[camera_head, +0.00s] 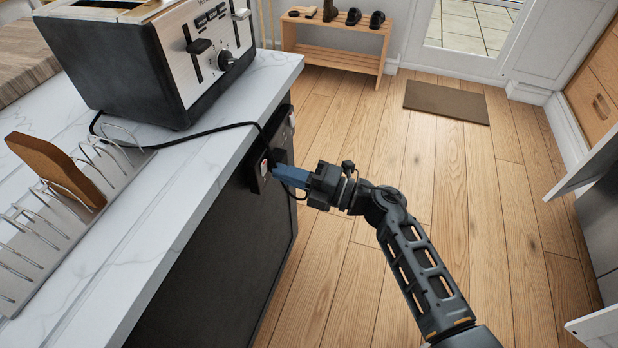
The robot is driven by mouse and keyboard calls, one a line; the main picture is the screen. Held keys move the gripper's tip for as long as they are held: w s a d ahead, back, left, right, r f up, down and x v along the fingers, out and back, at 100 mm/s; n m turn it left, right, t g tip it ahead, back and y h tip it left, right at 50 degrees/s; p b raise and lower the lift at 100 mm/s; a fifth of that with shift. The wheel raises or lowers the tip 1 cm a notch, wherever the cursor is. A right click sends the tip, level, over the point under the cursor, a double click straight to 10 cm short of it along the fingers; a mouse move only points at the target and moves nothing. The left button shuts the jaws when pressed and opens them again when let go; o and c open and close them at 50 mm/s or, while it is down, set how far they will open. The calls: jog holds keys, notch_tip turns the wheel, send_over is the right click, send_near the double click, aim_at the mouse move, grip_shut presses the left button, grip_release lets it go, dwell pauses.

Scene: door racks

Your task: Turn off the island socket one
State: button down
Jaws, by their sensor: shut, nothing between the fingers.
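The island socket panel (260,172) is a dark plate on the end side of the kitchen island, just below the white countertop. It has a small light-coloured switch with red on it, and a black cable runs down to the panel. My gripper (277,171) is shut and empty, with its blue fingers pointing left at the panel, at or very close to its lower part. I cannot tell whether the fingertips touch the switch. The fingers partly cover the panel, and the switch's position is too small to read.
A black and silver toaster (150,65) stands on the countertop (200,160), its cable running over the edge. A wire rack (60,215) holds a brown board (58,168). The wooden floor (480,230) right of the island is open. A shoe bench (335,38) and doormat (446,101) are at the back.

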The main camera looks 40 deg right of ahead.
jog(key=shift+x, duration=0.8)
